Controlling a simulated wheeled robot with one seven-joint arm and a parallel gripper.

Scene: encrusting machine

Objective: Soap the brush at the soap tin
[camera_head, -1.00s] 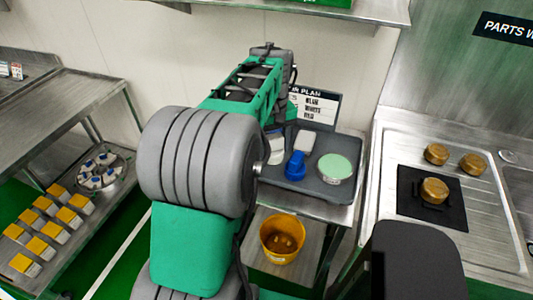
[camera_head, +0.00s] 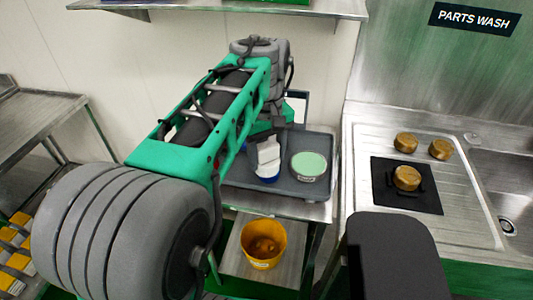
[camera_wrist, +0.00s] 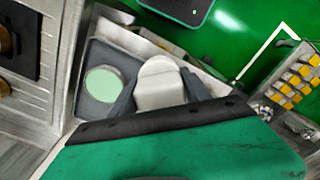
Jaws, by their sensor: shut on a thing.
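The soap tin, a round tin with a pale green top (camera_head: 309,165), stands at the right of the grey tray; it also shows in the wrist view (camera_wrist: 102,84). My gripper (camera_wrist: 158,92) is shut on a pale, off-white block, which I take to be the brush (camera_wrist: 158,80). A dark finger lies on each side of it. In the head view the brush (camera_head: 268,152) is left of the soap tin, apart from it. Its bristles cannot be made out. My arm hides part of the tray's left side.
The grey tray (camera_head: 285,187) sits on a metal table. A yellow bucket (camera_head: 263,243) is on the shelf below. To the right, a metal sink counter holds brass-coloured round parts (camera_head: 407,178) and a black mat (camera_head: 420,202).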

